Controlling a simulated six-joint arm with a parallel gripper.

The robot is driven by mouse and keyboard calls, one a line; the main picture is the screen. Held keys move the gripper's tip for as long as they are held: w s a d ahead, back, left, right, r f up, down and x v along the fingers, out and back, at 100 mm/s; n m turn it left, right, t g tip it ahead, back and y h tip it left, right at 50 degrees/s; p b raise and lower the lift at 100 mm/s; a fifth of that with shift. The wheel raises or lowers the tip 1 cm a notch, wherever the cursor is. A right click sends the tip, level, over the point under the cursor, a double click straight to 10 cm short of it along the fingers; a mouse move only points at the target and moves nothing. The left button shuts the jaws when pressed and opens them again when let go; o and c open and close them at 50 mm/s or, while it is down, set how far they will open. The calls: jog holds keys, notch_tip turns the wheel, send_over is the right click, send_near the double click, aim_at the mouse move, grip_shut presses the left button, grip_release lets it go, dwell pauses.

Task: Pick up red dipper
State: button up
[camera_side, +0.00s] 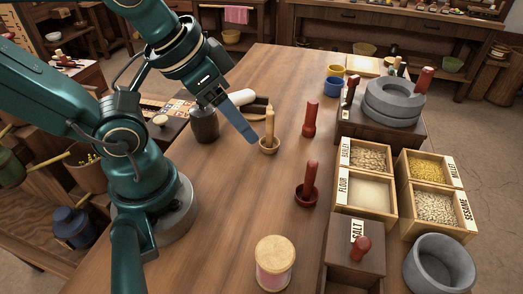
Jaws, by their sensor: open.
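The red dipper (311,176) stands on the wooden table, a dark red upright handle with a round cup at its foot. My gripper (251,138) is above the table, up and to the left of the red dipper and apart from it. Its fingers overlap in this view and nothing shows between them; it is open. A tan dipper (269,124) of similar shape stands just right of my fingertips; I cannot tell whether they touch.
A plain red peg-like piece (310,116) stands behind the red dipper. Grain boxes (391,185), a salt box (351,262) and a grey quern (393,108) line the right side. A lidded jar (274,265) stands in front. The table's left-middle is clear.

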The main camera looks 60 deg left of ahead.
jog(key=w+a+r+m+t+y, duration=0.1)
jog(key=w+a+r+m+t, duration=0.15)
jog(key=w, duration=0.25)
jog(key=w+a+r+m+t+y, duration=0.1)
jog(key=w+r+t, duration=0.25)
jog(key=w, duration=0.25)
jog(key=m+g+h, duration=0.4)
jog(key=m+h, duration=0.3)
jog(key=h, duration=0.6)
send_over(306, 198)
jog(key=shift+w+a+f, duration=0.1)
jog(key=shift+f, duration=2.55)
jog(key=shift+w+a+f, duration=0.1)
jog(key=shift+f, duration=2.6)
jog(key=shift+w+a+f, duration=0.1)
jog(key=shift+f, duration=2.55)
grip_shut()
